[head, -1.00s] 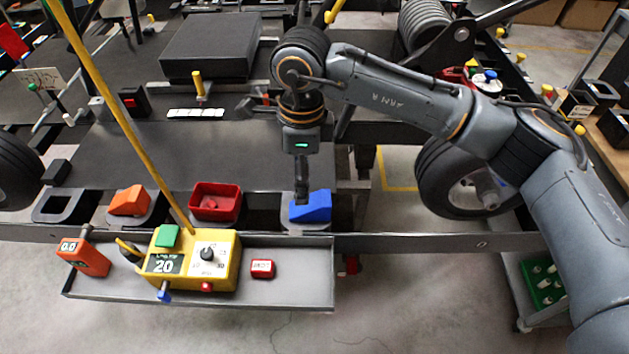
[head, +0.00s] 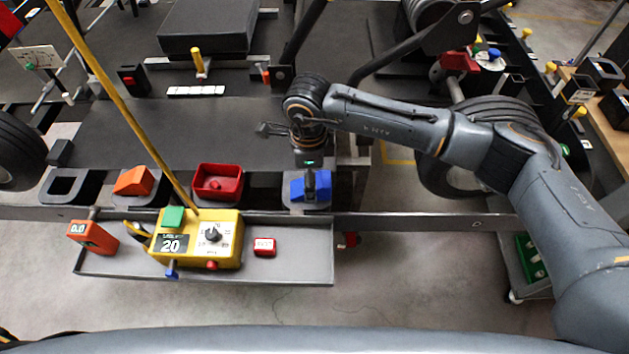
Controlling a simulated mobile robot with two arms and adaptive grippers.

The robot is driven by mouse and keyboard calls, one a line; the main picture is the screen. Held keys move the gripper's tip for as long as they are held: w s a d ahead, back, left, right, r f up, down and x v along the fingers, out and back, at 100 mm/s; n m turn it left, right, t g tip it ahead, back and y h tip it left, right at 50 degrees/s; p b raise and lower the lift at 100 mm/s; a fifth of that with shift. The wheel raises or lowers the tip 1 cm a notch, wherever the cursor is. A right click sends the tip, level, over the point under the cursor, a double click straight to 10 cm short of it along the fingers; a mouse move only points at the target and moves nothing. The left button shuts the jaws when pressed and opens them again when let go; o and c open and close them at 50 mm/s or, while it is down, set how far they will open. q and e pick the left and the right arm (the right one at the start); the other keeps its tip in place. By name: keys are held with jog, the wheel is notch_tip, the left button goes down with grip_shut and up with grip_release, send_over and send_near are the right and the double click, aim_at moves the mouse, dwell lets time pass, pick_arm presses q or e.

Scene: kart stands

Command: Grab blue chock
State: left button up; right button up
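The blue chock (head: 324,185) sits in a dark holder (head: 318,206) at the right end of a row on the kart's front ledge. My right gripper (head: 310,190) points down over it, with a dark finger in front of the chock's near face and blue showing on both sides. The far finger is hidden, so I cannot tell whether the gripper is closed on the chock. An orange chock (head: 134,182) sits in a similar holder further left. My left gripper is out of view.
A red bin (head: 217,183) stands left of the blue chock. Below, a grey tray (head: 300,268) holds a yellow control box (head: 226,250), a small red block (head: 264,247) and an orange gauge (head: 92,238). A yellow pole (head: 122,112) slants up from the box.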

notch_tip(320, 180, down, 2)
jog(key=shift+d+f, duration=0.1)
jog(key=shift+f, duration=0.25)
jog(key=c, duration=1.2)
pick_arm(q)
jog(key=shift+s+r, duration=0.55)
pick_arm(e)
jog(key=shift+c, duration=0.5)
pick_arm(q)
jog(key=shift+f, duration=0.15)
pick_arm(e)
jog(key=shift+r, duration=0.1)
